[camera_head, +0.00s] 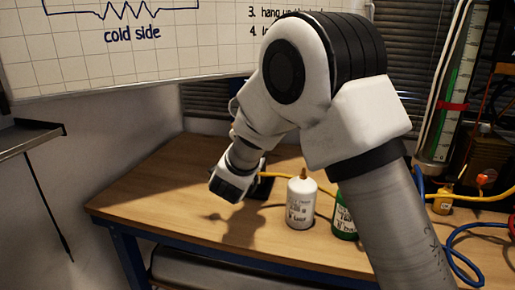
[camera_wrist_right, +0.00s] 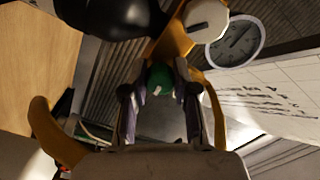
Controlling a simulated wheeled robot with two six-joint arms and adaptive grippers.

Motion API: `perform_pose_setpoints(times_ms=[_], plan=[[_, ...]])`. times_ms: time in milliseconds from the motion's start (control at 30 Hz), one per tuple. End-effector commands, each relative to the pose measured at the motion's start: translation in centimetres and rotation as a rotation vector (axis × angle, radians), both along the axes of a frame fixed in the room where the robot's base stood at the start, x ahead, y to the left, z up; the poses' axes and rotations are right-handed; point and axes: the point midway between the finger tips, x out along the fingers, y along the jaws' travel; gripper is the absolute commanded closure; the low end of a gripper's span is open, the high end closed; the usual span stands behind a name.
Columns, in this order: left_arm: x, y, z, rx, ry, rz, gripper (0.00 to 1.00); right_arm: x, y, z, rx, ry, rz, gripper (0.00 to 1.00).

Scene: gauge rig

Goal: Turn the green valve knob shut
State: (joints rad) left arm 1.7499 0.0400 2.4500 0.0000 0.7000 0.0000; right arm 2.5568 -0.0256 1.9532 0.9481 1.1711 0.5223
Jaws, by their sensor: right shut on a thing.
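The green valve knob (camera_wrist_right: 159,80) shows in the right wrist view, below a yellow pipe piece (camera_wrist_right: 173,38). My right gripper (camera_wrist_right: 161,77) has a finger on each side of the knob and is shut on it. In the head view my right arm reaches across the bench, with its wrist end low over the bench top. The knob and the right fingertips cannot be made out there. My left gripper is in neither view.
A white bottle (camera_head: 301,204) and a green container (camera_head: 343,220) stand on the wooden bench (camera_head: 150,190) beside my right arm. A round gauge (camera_wrist_right: 235,42) and an orange hose (camera_wrist_right: 52,135) are near the gripper. Bench's left part is clear.

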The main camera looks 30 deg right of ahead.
Motion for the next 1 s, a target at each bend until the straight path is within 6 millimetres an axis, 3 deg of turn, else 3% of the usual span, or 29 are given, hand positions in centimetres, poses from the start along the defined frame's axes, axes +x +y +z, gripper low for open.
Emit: perform_pose_setpoints(times_ms=[233,767,800,867,1000], plan=[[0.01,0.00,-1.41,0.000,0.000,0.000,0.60,0.01,0.01,-0.16,0.068,-0.073,0.000,1.00],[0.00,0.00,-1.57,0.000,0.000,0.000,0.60,0.01,0.01,0.01,0.089,-0.095,0.000,1.00],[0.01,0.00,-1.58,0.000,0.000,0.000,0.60,0.01,0.01,0.01,0.089,-0.095,0.000,0.68],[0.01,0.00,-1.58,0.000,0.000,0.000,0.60,0.01,0.01,0.01,0.088,-0.094,0.000,0.47],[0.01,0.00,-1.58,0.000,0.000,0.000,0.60,0.02,0.01,0.01,0.088,-0.095,0.000,0.46]])
